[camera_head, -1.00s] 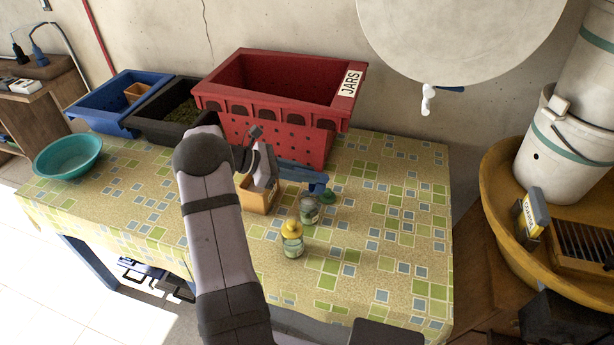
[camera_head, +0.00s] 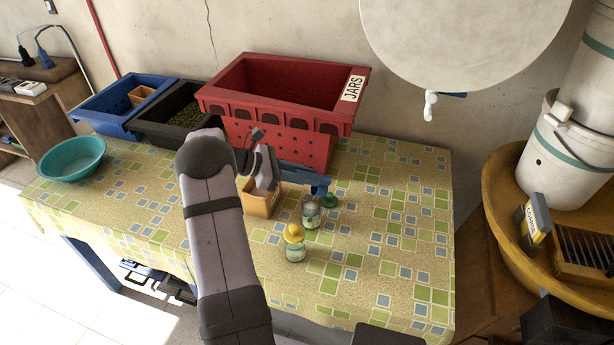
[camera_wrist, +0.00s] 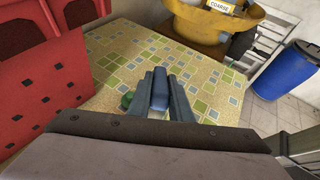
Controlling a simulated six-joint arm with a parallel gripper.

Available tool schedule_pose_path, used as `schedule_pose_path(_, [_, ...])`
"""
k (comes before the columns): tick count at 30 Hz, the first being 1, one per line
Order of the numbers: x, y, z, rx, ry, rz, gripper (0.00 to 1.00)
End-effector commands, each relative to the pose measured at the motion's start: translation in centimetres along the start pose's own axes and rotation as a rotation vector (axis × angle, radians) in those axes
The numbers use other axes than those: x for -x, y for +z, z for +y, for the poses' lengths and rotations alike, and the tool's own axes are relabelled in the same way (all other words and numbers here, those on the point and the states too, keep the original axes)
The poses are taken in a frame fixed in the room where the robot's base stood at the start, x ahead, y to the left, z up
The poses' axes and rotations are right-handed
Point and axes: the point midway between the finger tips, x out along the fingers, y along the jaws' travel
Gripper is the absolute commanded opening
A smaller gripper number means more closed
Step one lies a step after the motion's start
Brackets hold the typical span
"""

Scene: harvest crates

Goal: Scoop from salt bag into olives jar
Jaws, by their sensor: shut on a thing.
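My gripper (camera_wrist: 158,98) points to the right, beside the red crate's front. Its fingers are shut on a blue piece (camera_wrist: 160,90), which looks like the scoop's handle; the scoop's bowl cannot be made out. In the head view my gripper (camera_head: 322,185) is above the tablecloth, behind the small jars. One jar (camera_head: 295,252) has a yellow top and pale green contents. A second jar (camera_head: 311,216) stands behind it. I cannot tell which holds olives. A small orange box (camera_head: 259,203) stands left of them, partly hidden by my arm. I cannot make out the salt bag clearly.
A round green piece (camera_head: 329,201) lies near the second jar. The red crate (camera_head: 268,135) marked JARS stands behind, with black (camera_head: 150,132) and blue (camera_head: 96,122) bins to its left. A teal bowl (camera_head: 70,172) is at far left. The table's right side is clear.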

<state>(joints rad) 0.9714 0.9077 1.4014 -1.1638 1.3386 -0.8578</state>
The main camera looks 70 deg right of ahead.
Motion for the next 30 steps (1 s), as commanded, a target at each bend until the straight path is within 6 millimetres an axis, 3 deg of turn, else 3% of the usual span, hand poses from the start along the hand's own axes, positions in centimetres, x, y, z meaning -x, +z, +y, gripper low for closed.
schedule_pose_path(14, [1.8, 3.8, 0.0, -0.001, 0.000, 0.000, 0.00])
schedule_pose_path(25, [1.8, 3.8, 0.0, 0.000, 0.000, 0.000, 0.00])
schedule_pose_path(30, [3.7, 2.5, 0.4, 0.022, 0.042, 0.000, 0.00])
